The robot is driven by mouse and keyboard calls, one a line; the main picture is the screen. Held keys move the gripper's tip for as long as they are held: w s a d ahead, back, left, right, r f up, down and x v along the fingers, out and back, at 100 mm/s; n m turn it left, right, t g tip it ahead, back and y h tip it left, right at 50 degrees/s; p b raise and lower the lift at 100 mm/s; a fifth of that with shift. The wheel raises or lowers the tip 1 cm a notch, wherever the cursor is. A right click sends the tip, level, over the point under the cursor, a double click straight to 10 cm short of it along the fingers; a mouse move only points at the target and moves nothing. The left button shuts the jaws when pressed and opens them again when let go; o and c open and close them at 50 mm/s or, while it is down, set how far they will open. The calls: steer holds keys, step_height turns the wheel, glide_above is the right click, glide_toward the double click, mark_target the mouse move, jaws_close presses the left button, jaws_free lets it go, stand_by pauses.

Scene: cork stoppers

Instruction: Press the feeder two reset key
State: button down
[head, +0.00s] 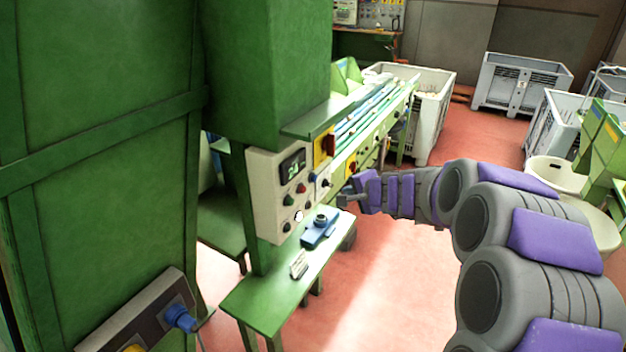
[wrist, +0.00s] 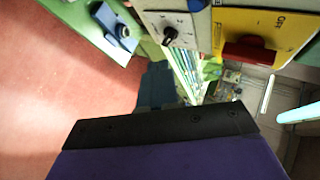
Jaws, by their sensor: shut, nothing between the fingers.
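A pale control panel (head: 262,205) on the green machine carries a dark display (head: 293,165) and several small buttons, among them a red button (head: 302,188). Their labels are too small to read, so I cannot tell which is the feeder two reset key. My gripper (head: 343,201) is shut and empty, just right of the panel in the head view, apart from the buttons as far as I can see. In the wrist view a black selector knob (wrist: 169,35) sits on a pale plate, beside a yellow plate (wrist: 285,25) marked OFF with a red handle (wrist: 248,52).
A green bench (head: 262,295) below the panel holds a blue device (head: 320,227) and a small pale item (head: 298,265). A long green conveyor (head: 375,115) runs back behind the panel. Grey bins (head: 520,85) stand at the back right. Red floor (head: 400,290) is open right of the bench.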

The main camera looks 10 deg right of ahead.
mark_target(314, 179)
steer(key=w+a+p, duration=0.1)
steer(key=w+a, duration=0.3)
steer(key=shift+w+a, duration=0.3)
stand_by(0.6)
steer(key=shift+a, duration=0.15)
steer(key=shift+a, duration=0.3)
steer(key=shift+d, duration=0.3)
